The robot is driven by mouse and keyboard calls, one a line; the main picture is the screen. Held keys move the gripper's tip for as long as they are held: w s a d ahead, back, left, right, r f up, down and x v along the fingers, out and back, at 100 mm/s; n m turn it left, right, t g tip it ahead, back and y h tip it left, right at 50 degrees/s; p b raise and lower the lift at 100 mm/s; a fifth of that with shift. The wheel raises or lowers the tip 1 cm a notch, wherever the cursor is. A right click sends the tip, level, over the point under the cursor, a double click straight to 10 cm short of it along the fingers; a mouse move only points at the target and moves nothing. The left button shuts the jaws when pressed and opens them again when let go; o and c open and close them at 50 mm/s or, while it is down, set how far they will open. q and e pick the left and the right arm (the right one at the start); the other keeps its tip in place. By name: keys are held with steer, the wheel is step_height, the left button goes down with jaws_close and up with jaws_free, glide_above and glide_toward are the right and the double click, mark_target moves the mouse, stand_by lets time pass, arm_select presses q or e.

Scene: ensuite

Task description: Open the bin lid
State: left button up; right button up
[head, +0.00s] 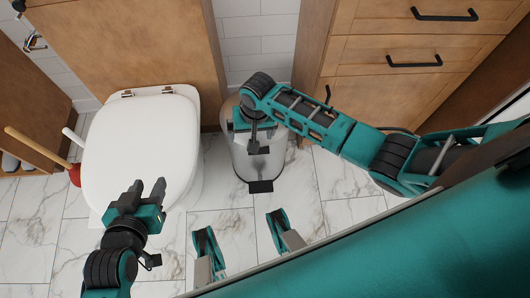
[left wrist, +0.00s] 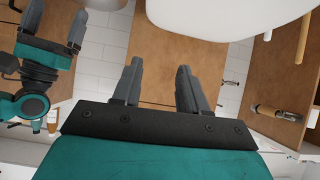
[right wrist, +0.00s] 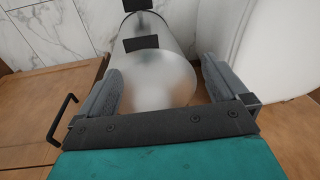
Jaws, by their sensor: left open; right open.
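The bin (head: 243,168) is a grey metallic cylinder with a black pedal (head: 260,186) at its front foot. It stands on the floor between the toilet and the drawers. Its rounded pale lid (right wrist: 165,80) looks closed in the right wrist view, with a black tab (right wrist: 141,43) at the front edge. My right gripper (head: 254,143) is above the bin, open and empty, and hides part of the lid in the head view. In the right wrist view its fingers frame the lid from either side without visible contact. My left gripper (head: 146,190) is open and empty over the toilet's front edge.
The white toilet (head: 135,130) is left of the bin, lid down. Wooden drawers (head: 400,45) with black handles stand at the right, and tiled wall is behind. A red plunger (head: 74,174) is at the far left. Marble floor (head: 230,225) in front of the bin is clear.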

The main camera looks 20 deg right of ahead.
steer(key=shift+m+g+h, duration=0.5)
steer(key=shift+h, duration=0.1)
steer(key=f+b, duration=0.2)
steer(key=f, duration=0.1)
steer(key=d+f+b, duration=0.1)
steer(key=f+b, duration=0.1)
steer(key=f, duration=0.2)
steer(key=w+d+f+b, duration=0.1)
steer(key=f+b, duration=0.2)
steer(key=f, duration=0.1)
steer(key=shift+d+f, duration=0.15)
steer(key=shift+f, duration=0.1)
steer(key=shift+f+b, duration=0.35)
steer(key=shift+f, duration=0.3)
arm_select(q)
steer(key=shift+h, duration=0.3)
steer(key=f, duration=0.1)
steer(key=d+f, duration=0.1)
steer(key=f, duration=0.1)
steer(key=d+f, duration=0.1)
steer(key=f, duration=0.1)
steer(key=shift+w+f, duration=0.15)
steer(key=shift+f, duration=0.05)
arm_select(e)
steer(key=c, duration=1.5)
arm_select(q)
steer(key=shift+a+f, duration=0.1)
steer(key=shift+a, duration=0.15)
arm_select(e)
steer(key=shift+r, duration=0.15)
